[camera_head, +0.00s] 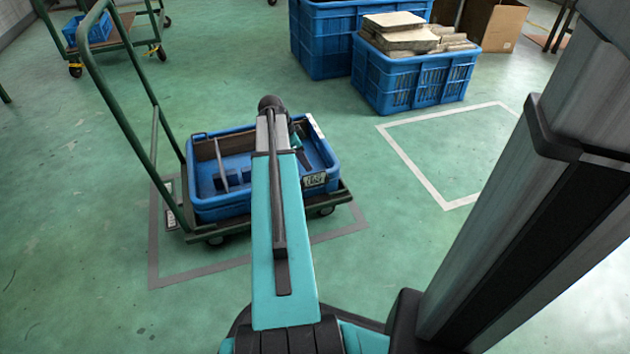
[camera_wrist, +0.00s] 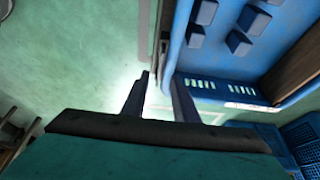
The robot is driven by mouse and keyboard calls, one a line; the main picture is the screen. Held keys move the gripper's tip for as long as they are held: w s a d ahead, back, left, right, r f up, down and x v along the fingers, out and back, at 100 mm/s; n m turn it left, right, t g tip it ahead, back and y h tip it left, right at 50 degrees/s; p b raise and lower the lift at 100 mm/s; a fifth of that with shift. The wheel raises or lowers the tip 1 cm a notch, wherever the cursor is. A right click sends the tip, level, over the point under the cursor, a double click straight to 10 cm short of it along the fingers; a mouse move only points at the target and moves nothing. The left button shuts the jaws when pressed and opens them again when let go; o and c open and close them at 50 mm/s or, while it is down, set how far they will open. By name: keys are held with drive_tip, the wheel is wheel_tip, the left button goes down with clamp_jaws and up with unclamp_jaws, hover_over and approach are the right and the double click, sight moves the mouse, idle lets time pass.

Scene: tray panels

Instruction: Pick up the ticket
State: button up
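A narrow white strip (camera_head: 315,126) lies along the tray's right rim. In the wrist view a pale printed strip (camera_wrist: 253,107) shows on the tray's edge; I cannot tell which label it is. My gripper (camera_wrist: 160,76) is open and empty, its two dark fingers apart beside the tray's outer wall. In the head view my arm hides part of the tray.
The tray sits on a green trolley (camera_head: 345,192) with a tall handle (camera_head: 115,107). Dark blocks (camera_wrist: 238,43) lie in the tray. A blue crate (camera_head: 412,82) of slabs and a cardboard box (camera_head: 492,24) stand behind. The floor at left and right is free.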

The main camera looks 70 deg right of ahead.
sight(310, 179)
drive_tip(key=shift+s+d+f, duration=0.2)
drive_tip(key=shift+f, duration=0.4)
drive_tip(key=shift+f, duration=0.1)
drive_tip(key=shift+b+x, duration=1.9)
drive_tip(key=shift+x, duration=0.65)
drive_tip(key=shift+s+d, duration=0.1)
drive_tip(key=shift+s, duration=0.05)
clamp_jaws()
